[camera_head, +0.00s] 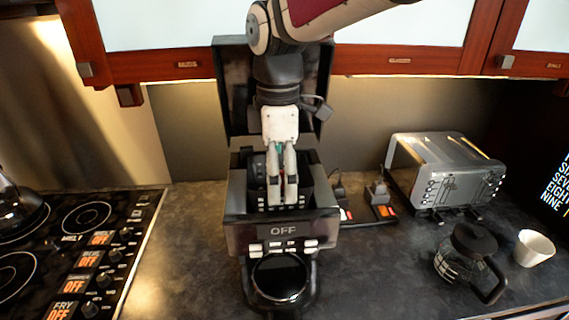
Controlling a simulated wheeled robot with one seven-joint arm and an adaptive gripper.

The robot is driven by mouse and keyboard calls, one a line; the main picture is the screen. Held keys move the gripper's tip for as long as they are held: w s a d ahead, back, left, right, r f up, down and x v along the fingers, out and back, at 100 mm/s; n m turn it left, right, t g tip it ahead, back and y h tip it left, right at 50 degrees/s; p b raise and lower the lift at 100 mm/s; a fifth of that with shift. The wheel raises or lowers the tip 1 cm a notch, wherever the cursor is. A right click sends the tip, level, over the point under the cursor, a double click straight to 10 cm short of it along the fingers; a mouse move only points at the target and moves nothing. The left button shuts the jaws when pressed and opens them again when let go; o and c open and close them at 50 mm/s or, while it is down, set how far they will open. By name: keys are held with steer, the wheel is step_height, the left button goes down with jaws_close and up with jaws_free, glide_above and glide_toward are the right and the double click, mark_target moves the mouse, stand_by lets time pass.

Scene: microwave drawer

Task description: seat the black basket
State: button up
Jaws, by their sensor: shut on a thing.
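The coffee machine (238,236) stands in the middle of the counter with its black lid (233,95) raised and an "OFF" label on its front. My gripper (283,195) points down into the open top of the machine, its fingers close together and shut on the black basket (264,201). The basket is dark and slotted, within the machine's opening. My fingers hide part of it, and I cannot tell whether it rests on the bottom.
A stove (60,240) lies at left. A toaster (440,175), glass carafe (466,262) and white cup (534,248) stand at right. A red wooden cabinet (400,62) hangs above. Counter (185,230) is clear left of the machine.

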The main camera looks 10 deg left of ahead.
steer(key=shift+f, duration=0.85)
steer(key=o, duration=0.9)
steer(key=shift+o, duration=0.2)
step_height(320, 180, up, 12)
